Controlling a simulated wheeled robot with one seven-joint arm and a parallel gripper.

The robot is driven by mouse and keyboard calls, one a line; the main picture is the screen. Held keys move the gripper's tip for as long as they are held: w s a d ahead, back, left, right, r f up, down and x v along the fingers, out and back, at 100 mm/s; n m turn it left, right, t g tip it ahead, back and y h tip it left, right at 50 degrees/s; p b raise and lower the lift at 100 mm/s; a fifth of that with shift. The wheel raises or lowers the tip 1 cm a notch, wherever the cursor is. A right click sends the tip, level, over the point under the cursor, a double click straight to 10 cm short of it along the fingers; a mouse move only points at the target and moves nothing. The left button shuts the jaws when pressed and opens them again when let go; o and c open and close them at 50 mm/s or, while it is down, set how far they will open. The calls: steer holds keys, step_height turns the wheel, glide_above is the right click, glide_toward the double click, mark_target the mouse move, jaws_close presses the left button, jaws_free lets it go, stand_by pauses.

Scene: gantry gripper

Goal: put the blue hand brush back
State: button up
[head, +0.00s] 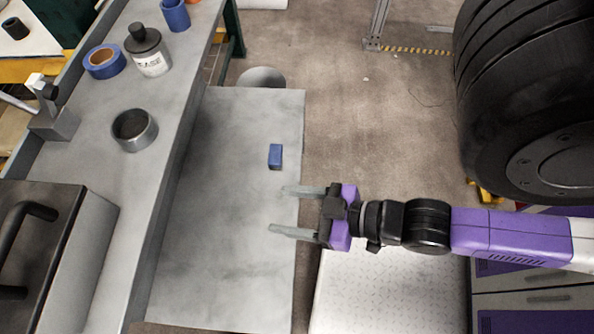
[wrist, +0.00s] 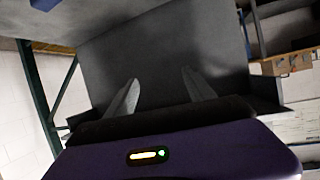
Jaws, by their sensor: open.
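A small blue block-shaped thing (head: 275,156) lies on the grey tabletop (head: 215,230) near its right edge. It may be the blue hand brush; I cannot make out bristles or a handle. A blue piece also shows at the top left corner of the wrist view (wrist: 45,4). My gripper (head: 278,210) is open and empty, reaching in over the right edge of the tabletop, below the blue thing in the head view and apart from it. Its two fingers also show spread in the wrist view (wrist: 160,78).
A long grey bench (head: 150,190) on the left holds a metal ring-shaped cup (head: 134,130), a blue tape roll (head: 104,61), a black-capped bottle (head: 148,50) and a blue cup (head: 175,14). A large tyre (head: 530,90) stands at right. Most of the grey tabletop is clear.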

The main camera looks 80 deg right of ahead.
step_height(320, 180, up, 6)
steer(key=s+a+n+t+y, duration=0.1)
steer(key=s, duration=0.1)
steer(key=shift+a+t, duration=0.3)
steer(key=shift+a, duration=0.1)
steer(key=shift+r, duration=0.15)
step_height(320, 180, up, 5)
steer(key=p, duration=0.5)
